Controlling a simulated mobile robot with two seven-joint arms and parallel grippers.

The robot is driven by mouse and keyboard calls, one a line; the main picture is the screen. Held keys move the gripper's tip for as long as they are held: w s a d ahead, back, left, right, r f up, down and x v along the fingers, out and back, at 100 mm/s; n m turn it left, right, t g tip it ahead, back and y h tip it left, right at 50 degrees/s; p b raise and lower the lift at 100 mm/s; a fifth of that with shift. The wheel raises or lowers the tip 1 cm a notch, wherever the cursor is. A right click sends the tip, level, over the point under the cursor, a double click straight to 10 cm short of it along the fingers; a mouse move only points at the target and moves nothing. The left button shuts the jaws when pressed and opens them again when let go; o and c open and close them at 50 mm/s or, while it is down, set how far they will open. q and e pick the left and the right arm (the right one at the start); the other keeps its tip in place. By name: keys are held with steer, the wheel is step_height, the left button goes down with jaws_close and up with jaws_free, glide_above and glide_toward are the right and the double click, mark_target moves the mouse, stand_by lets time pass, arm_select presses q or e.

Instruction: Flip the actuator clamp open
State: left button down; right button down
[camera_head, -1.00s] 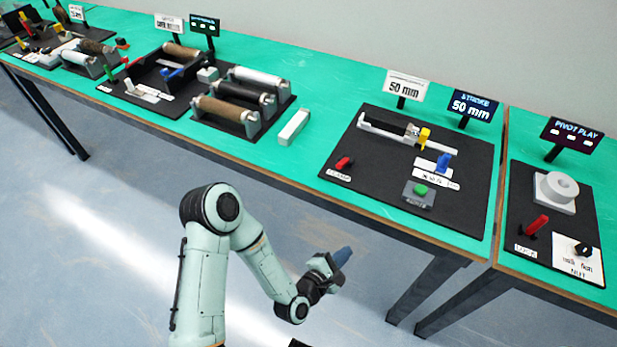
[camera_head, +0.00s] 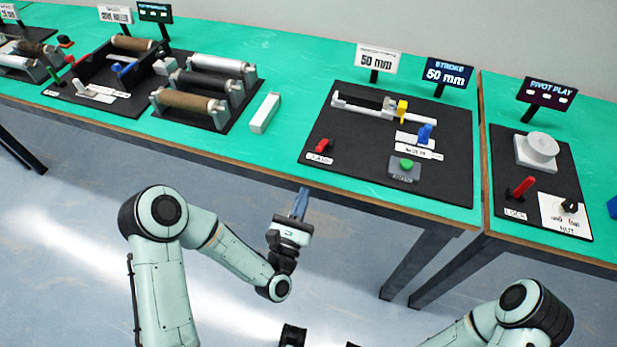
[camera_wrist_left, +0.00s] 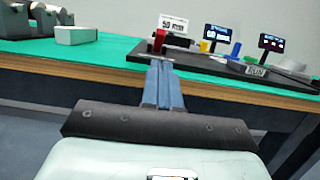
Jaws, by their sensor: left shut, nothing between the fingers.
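The actuator board (camera_head: 450,182) is a black panel on the green bench. Its red clamp lever (camera_head: 322,146) lies low at the board's front left corner, behind a small label that seems to read CLAMP. In the left wrist view the red lever (camera_wrist_left: 157,40) shows just beyond my fingertips. My left gripper (camera_head: 302,192) is shut and empty, with blue-grey fingers together, in front of the bench edge and short of the lever. The fingers also show in the left wrist view (camera_wrist_left: 163,64). Part of my right arm shows at the lower right; its gripper fingers are not visible.
The board also bears a slide with a yellow block (camera_head: 402,108), a blue lever (camera_head: 425,133) and a green button (camera_head: 406,163). A white block (camera_head: 264,113) and a roller unit (camera_head: 197,103) stand to the left. The pivot board (camera_head: 563,183) is to the right.

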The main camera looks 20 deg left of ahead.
mark_target(319, 151)
arm_select(q)
steer(key=p+x, duration=0.1)
steer(key=x, duration=0.8)
steer(key=shift+w, duration=0.2)
steer(key=shift+r, duration=0.1)
steer(key=shift+r+g+p, duration=0.35)
steer(key=shift+g+p, duration=0.05)
steer(key=shift+p, duration=0.25)
steer(key=shift+r+p, duration=0.2)
steer(key=shift+p, duration=0.2)
